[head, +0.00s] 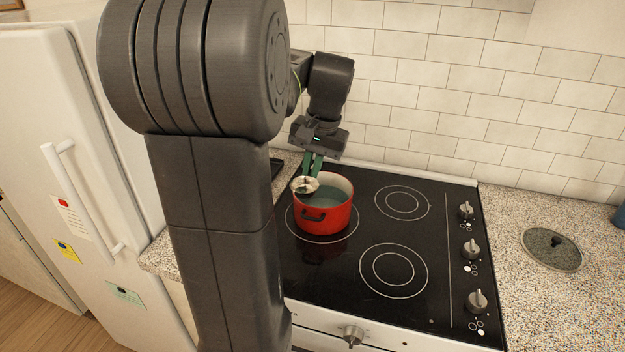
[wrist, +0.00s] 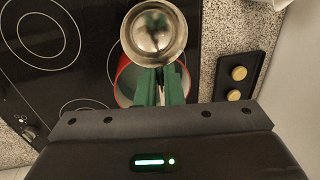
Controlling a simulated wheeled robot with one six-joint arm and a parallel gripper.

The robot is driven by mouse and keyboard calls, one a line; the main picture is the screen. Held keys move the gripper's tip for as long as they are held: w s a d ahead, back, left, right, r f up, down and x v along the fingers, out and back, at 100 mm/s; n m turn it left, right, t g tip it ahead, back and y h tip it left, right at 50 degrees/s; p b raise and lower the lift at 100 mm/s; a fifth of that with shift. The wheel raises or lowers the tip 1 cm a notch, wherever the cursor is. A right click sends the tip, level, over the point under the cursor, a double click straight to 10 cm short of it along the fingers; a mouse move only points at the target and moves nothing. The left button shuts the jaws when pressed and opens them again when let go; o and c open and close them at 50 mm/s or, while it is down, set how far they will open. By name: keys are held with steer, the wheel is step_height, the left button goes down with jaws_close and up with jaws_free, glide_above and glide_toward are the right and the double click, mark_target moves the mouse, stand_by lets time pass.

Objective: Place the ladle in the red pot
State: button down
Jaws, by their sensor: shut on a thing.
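The red pot (head: 322,214) stands on the back-left burner of the black cooktop. The ladle's round metal bowl (head: 305,186) is over the pot's left rim in the head view. In the wrist view the ladle bowl (wrist: 154,36) is in front of the fingertips, and part of the red pot (wrist: 124,84) shows behind them. My gripper (head: 312,163) is above the pot, its green fingers pointing down. In the wrist view my gripper (wrist: 160,85) is shut on the ladle. The ladle's handle is mostly hidden, and I cannot tell whether the bowl touches the pot.
The black cooktop (head: 440,300) has free burners right of and in front of the pot. A glass lid (head: 551,249) lies on the speckled counter at right. A white fridge (head: 90,180) stands at left. The tiled wall (head: 470,90) is close behind my gripper.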

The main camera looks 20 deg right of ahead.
glide_above(309, 217)
steer(key=f, duration=0.4)
steer(key=shift+s+d+f, duration=0.25)
steer(key=shift+d+f, duration=0.05)
steer(key=shift+f, duration=0.05)
steer(key=shift+w+f, duration=0.1)
steer(key=shift+f, duration=2.25)
steer(key=shift+f, duration=0.6)
steer(key=c, duration=1.6)
jaws_free()
steer(key=shift+o, duration=0.2)
